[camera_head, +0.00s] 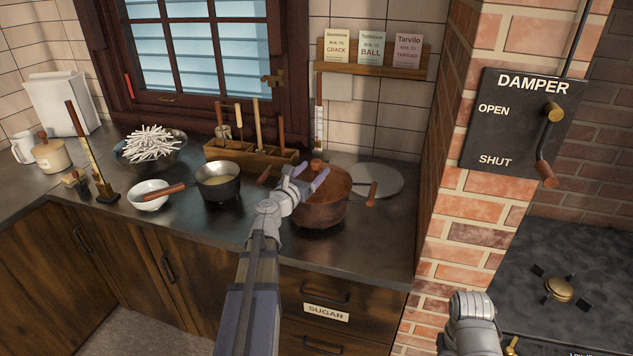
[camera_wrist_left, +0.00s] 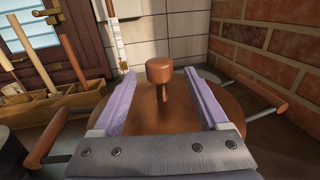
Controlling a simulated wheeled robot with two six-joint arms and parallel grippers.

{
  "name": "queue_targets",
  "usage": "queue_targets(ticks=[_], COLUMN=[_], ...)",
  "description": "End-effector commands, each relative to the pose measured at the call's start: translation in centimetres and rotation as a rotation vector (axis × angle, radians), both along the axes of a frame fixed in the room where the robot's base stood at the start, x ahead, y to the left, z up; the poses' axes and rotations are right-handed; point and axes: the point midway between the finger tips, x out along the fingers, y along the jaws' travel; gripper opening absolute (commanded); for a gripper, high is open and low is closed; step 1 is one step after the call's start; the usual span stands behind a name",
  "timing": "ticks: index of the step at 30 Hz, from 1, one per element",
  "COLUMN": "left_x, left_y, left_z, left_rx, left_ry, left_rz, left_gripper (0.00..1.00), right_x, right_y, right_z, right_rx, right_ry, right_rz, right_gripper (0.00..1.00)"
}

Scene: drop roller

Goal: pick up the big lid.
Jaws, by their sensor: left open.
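The big lid (camera_head: 336,181) is copper-brown and sits on the wide copper pot (camera_head: 322,212) on the counter. Its round brown knob (camera_head: 317,163) stands up at the middle. My left gripper (camera_head: 308,181) is open just over the lid. In the left wrist view the lid (camera_wrist_left: 165,118) lies beneath the fingers, and its knob (camera_wrist_left: 160,72) shows between the two lilac fingers, near the tips, with gaps on both sides. I cannot tell the exact height of the fingers above the lid. Only part of my right arm shows at the lower right; its gripper is not visible.
A wooden rack (camera_head: 250,154) with upright tools stands behind and left of the pot. A small dark saucepan (camera_head: 219,187) and a white bowl (camera_head: 149,197) are further left. A grey disc (camera_head: 384,180) lies behind right. A brick pillar (camera_head: 440,190) bounds the right.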

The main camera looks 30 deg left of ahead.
Motion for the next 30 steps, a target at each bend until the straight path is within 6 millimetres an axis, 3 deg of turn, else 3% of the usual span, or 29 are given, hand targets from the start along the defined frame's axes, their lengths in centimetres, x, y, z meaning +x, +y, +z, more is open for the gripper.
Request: queue_targets(ticks=[1,4,12,30], left_x=[1.2,2.3,2.5,2.4], left_y=[0.2,0.2,0.1,0.1], left_z=[-0.1,0.0,0.0,0.0], left_rx=[0.000,0.000,0.000,0.000], left_ry=[0.000,0.000,0.000,0.000], left_rz=[-0.002,-0.001,0.000,0.000], left_gripper=[0.77,0.77,0.75,0.07], right_x=[0.0,0.0,0.0,0.0], right_y=[0.0,0.0,0.0,0.0], right_z=[0.0,0.0,0.0,0.0], right_rx=[0.000,0.000,0.000,0.000], right_ry=[0.000,0.000,0.000,0.000], right_rz=[0.000,0.000,0.000,0.000], right_gripper=[0.50,0.50,0.50,0.50])
